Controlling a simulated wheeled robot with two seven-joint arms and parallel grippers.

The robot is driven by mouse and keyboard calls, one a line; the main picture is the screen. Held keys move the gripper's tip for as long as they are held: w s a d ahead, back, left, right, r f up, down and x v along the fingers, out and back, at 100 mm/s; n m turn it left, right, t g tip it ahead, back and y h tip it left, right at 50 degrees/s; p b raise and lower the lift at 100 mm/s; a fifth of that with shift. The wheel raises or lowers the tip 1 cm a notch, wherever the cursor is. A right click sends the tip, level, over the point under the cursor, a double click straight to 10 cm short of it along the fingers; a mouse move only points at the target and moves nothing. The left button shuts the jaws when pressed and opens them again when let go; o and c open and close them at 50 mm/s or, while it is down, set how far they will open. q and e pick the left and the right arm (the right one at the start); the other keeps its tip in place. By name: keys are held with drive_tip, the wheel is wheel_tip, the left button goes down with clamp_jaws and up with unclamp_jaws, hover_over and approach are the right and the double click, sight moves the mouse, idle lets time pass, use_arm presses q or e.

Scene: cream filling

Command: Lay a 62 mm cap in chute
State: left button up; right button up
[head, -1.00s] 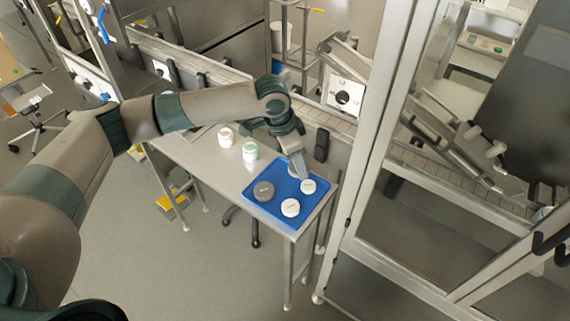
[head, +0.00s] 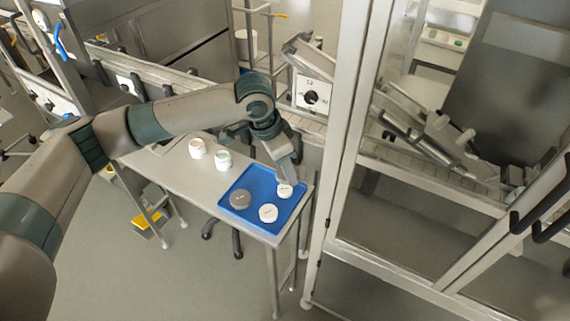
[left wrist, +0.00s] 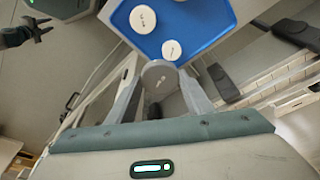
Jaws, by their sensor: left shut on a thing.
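My left gripper (left wrist: 160,82) is shut on a grey round cap (left wrist: 157,75), held between its fingertips in the left wrist view. In the head view this gripper (head: 288,178) is over the far right corner of the blue tray (head: 232,181), and the held cap is hidden. A white cap (head: 285,191) lies on the tray just below the fingers. Another white cap (head: 268,213) and a dark grey cap (head: 240,199) also lie there. Cap sizes are not readable. A tilted metal channel (head: 311,58), possibly the chute, stands behind. My right gripper (left wrist: 25,33) appears open and empty.
Two white jars (head: 197,148) (head: 223,160) stand on the metal table (head: 185,180) left of the tray. A white plate with a black round centre (head: 312,95) is behind the table. A tall metal frame post (head: 345,130) rises at the right.

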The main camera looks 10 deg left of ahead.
use_arm(q)
drive_tip(key=shift+a, duration=0.1)
drive_tip(key=s+a+r+n+y+b, duration=0.1)
drive_tip(key=s+a+r+n+b, duration=0.1)
drive_tip(key=a+n, duration=0.3)
drive_tip(key=s+a+r+n+t+y+b, duration=0.1)
drive_tip(key=s+a+r+n+b, duration=0.1)
drive_tip(key=a+n, duration=0.3)
drive_tip(key=shift+s+a+r+n, duration=0.25)
drive_tip(key=shift+s+a+n, duration=0.15)
drive_tip(key=shift+s, duration=0.15)
drive_tip(key=shift+d, duration=0.15)
